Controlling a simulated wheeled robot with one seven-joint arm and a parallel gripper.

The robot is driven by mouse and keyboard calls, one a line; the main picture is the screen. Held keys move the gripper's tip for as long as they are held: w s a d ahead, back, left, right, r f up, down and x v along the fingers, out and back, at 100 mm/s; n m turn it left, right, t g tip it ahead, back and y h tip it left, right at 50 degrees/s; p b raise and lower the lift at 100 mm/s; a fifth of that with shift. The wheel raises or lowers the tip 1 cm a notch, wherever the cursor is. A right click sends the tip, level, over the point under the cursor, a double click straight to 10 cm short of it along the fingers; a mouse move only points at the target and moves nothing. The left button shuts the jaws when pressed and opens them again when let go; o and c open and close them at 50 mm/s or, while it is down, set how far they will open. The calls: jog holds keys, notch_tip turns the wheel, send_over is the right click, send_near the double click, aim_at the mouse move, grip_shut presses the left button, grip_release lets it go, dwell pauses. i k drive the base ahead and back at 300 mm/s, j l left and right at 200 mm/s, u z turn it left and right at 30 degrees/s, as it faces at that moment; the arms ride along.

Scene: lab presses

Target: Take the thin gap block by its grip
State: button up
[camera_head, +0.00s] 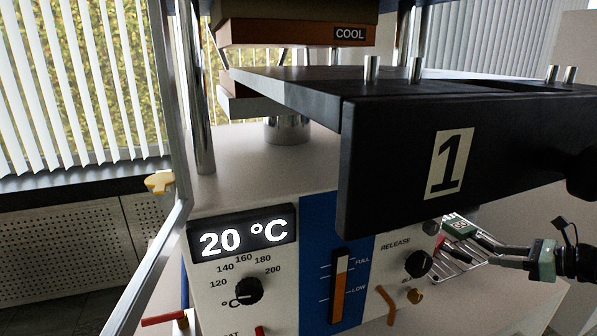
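My gripper (455,239) reaches in from the right edge, low in the picture. Its two slim dark fingers appear apart, with reddish tips.
A wire rack (462,268) lies under the fingers. A black plate marked 1 (390,160) juts from the press above my gripper. The white press housing (230,290) with knobs and a 20 °C display (243,240) stands left. An open door frame (170,240) is farther left.

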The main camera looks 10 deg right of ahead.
aim_at(458, 226)
jog(key=k+l, duration=0.75)
jog(key=k, duration=0.1)
